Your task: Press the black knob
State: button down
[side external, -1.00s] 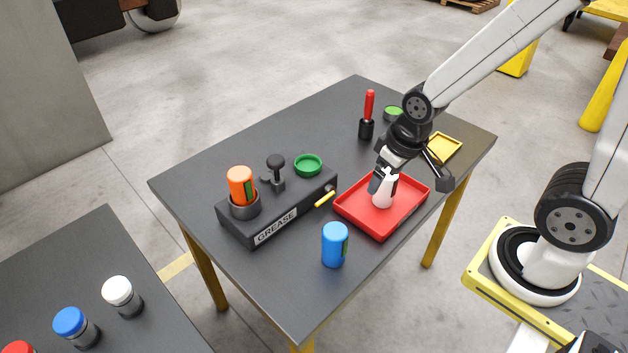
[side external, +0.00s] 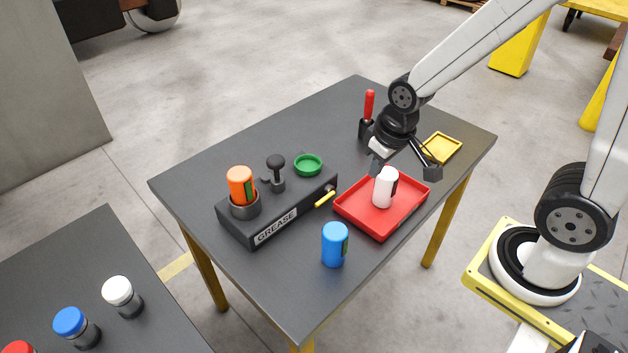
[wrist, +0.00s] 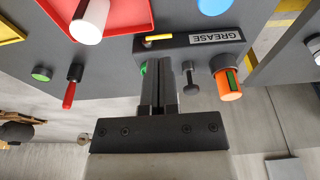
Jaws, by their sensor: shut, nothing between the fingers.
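The black knob (side external: 276,161) stands upright on a short stem on the dark grease box (side external: 290,219), beside an orange canister (side external: 240,183) in a round holder. In the wrist view the knob (wrist: 191,89) shows just right of my fingers. My gripper (side external: 373,172) is shut and empty, above the back left of the red tray and to the right of the knob, apart from it. In the wrist view my shut gripper (wrist: 167,62) partly hides the grease box and a green dish.
A white canister (side external: 384,190) stands in the red tray (side external: 376,233). A blue canister (side external: 334,245) stands in front. A yellow lever (side external: 325,199) sticks out of the box. A green dish (side external: 308,164), red-handled tool (side external: 368,112) and yellow tray (side external: 443,148) are farther back.

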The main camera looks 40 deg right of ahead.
notch_tip(320, 180, up, 7)
jog(key=g, duration=0.2)
send_over(276, 159)
jog(key=s, duration=0.2)
jog(key=shift+w+r, duration=0.3)
jog(key=shift+w, duration=0.2)
jog(key=shift+w+r, duration=0.25)
jog(key=shift+w, duration=0.25)
jog(key=shift+f, duration=0.1)
notch_tip(276, 159, down, 14)
jog(key=shift+r, duration=0.1)
dwell(0.4)
jog(key=shift+f, duration=1.9)
